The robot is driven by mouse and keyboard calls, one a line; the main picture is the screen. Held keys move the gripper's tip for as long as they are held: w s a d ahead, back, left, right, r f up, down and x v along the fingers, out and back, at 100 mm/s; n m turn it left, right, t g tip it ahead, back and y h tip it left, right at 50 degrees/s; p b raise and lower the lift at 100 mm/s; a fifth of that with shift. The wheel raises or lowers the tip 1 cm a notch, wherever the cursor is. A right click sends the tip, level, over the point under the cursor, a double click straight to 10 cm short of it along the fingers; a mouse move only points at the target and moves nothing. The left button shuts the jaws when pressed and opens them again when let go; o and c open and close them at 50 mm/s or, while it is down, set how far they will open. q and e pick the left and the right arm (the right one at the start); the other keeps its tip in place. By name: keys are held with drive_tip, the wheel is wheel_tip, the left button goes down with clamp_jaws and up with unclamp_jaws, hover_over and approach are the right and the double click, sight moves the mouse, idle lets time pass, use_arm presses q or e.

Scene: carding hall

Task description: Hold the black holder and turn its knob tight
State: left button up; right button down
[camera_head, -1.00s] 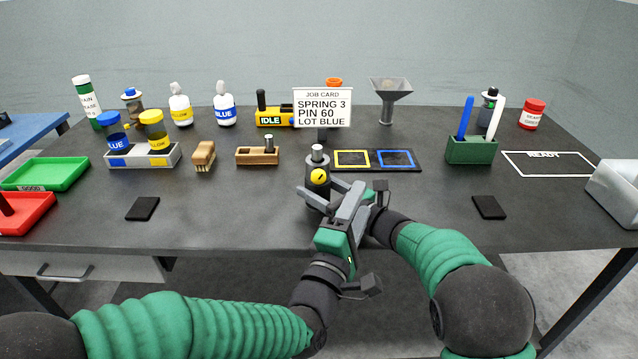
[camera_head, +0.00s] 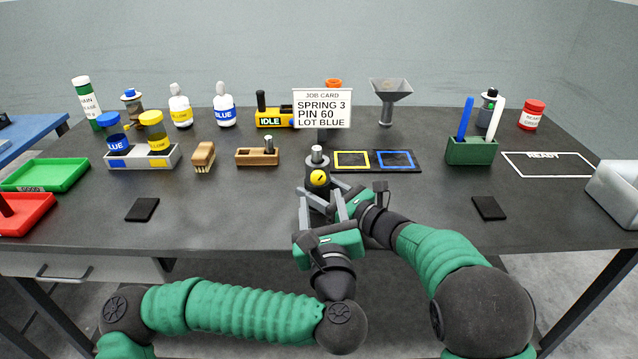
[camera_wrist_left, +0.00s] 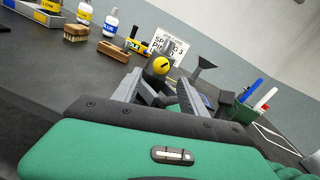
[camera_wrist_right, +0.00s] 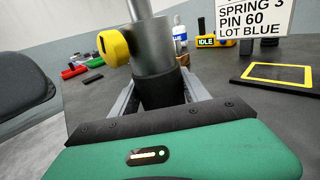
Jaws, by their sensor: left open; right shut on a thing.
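The black holder (camera_head: 316,191) stands upright near the table's front middle, with a grey metal body and a silver pin (camera_head: 317,153) sticking up from its top. Its yellow knob (camera_head: 318,177) faces the front. In the right wrist view the knob (camera_wrist_right: 113,47) sits on the left of the grey body. My right gripper (camera_wrist_right: 160,95) is shut on the black lower part of the holder. My left gripper (camera_head: 319,199) is open just in front of the holder, below the knob. In the left wrist view the knob (camera_wrist_left: 159,65) shows beyond the spread fingers, apart from them.
The job card (camera_head: 322,108) stands behind the holder. A mat with yellow and blue squares (camera_head: 375,168) lies to its right, and a wooden block (camera_head: 257,157) to its left. Black pads (camera_head: 142,209) (camera_head: 489,208) lie on either side.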

sight(319, 181)
use_arm(q)
drive_tip(key=w, duration=0.6)
drive_tip(key=shift+w+a, duration=0.25)
drive_tip(key=shift+w, duration=0.05)
clamp_jaws()
